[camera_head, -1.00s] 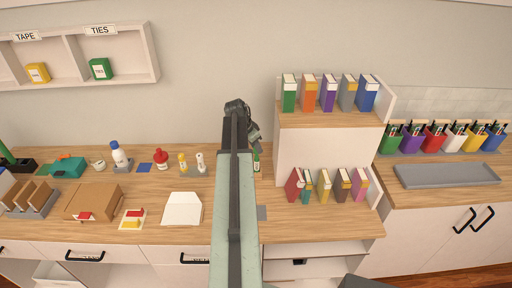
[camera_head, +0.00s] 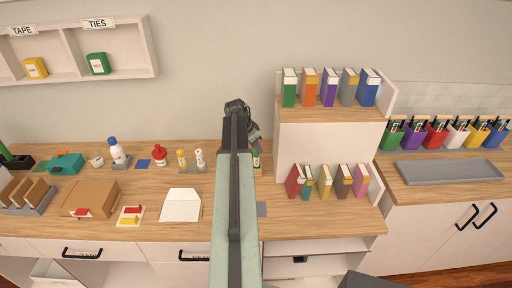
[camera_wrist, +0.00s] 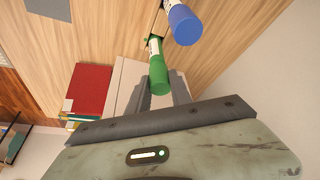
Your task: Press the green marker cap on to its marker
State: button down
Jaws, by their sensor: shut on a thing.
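The green marker cap (camera_wrist: 159,76) shows in the wrist view between the two fingers of my gripper (camera_wrist: 161,92), which is shut on it. The marker's white body (camera_wrist: 154,48) lies in line with the cap, and I see no clear gap between them. How deep the cap sits cannot be told. In the head view the marker (camera_head: 257,159) stands upright on the worktop, just right of my arm, with my gripper (camera_head: 255,144) at its top and partly hidden. A blue-capped marker or bottle (camera_wrist: 184,24) is close to the green one in the wrist view.
A shelf unit with upright books (camera_head: 325,183) stands close on the right. Small bottles (camera_head: 190,160) and a red-topped bottle (camera_head: 159,156) stand left of my arm. A white folded paper or box (camera_head: 181,205) lies in front. Coloured pen cups (camera_head: 435,135) stand far right.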

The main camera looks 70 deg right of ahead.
jog(key=shift+f+b, duration=0.5)
jog(key=shift+f, duration=0.1)
jog(key=c, duration=1.1)
grip_release()
jog(key=shift+r, duration=0.1)
jog(key=p+v, duration=0.7)
jog(key=shift+r, duration=0.3)
